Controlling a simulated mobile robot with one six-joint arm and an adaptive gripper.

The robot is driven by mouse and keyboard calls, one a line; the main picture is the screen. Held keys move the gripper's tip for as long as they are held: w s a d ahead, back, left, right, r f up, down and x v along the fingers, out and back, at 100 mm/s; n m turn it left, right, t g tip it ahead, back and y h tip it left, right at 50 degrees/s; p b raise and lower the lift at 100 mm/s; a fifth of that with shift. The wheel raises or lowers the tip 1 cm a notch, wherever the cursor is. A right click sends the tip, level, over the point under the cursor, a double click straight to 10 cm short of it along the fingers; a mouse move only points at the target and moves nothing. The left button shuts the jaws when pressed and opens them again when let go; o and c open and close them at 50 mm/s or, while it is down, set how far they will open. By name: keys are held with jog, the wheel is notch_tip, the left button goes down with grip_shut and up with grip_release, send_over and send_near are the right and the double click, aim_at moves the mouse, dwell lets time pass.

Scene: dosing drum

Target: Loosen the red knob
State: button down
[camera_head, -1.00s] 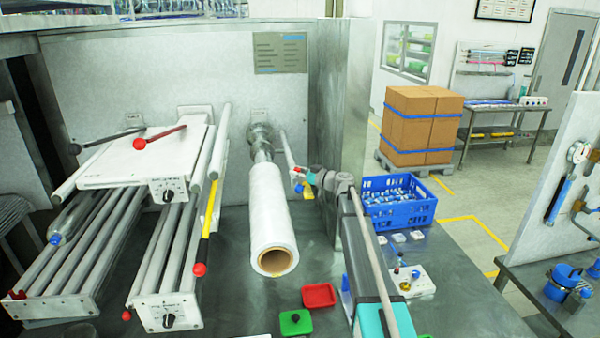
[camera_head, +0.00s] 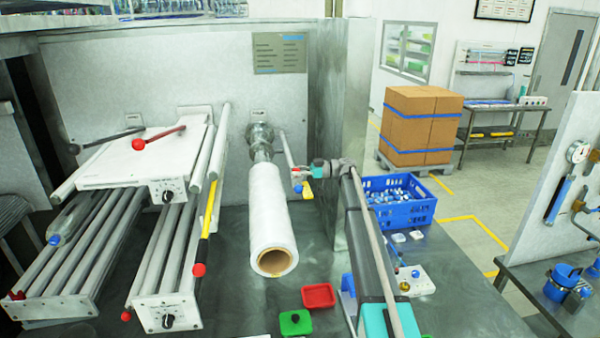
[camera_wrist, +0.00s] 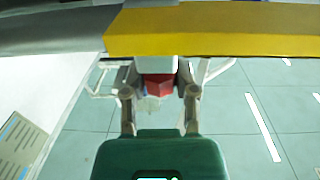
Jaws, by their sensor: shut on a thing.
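The red knob (camera_wrist: 157,88) shows between my gripper's fingers in the wrist view. My gripper (camera_wrist: 158,94) is shut on it, with one finger on each side. In the head view my gripper (camera_head: 304,174) is small, at the end of my arm, beside the white film roll's upper right. The fingers and my arm partly hide the knob.
A yellow bar (camera_wrist: 210,35) crosses close above the fingers in the wrist view. The white film roll (camera_head: 267,215) stands left of my arm. A blue crate (camera_head: 410,208) is to the right. Red (camera_head: 318,296) and green (camera_head: 295,322) trays lie in front.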

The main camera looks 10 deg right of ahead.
jog(key=shift+a+n+g, duration=0.1)
jog(key=shift+n+g, duration=0.3)
jog(key=shift+g, duration=0.1)
jog(key=shift+c, duration=1.9)
grip_release()
jog(key=shift+a, duration=0.1)
jog(key=shift+d, duration=0.2)
jog(key=d, duration=1.1)
jog(key=shift+d, duration=0.35)
jog(key=shift+w, duration=0.1)
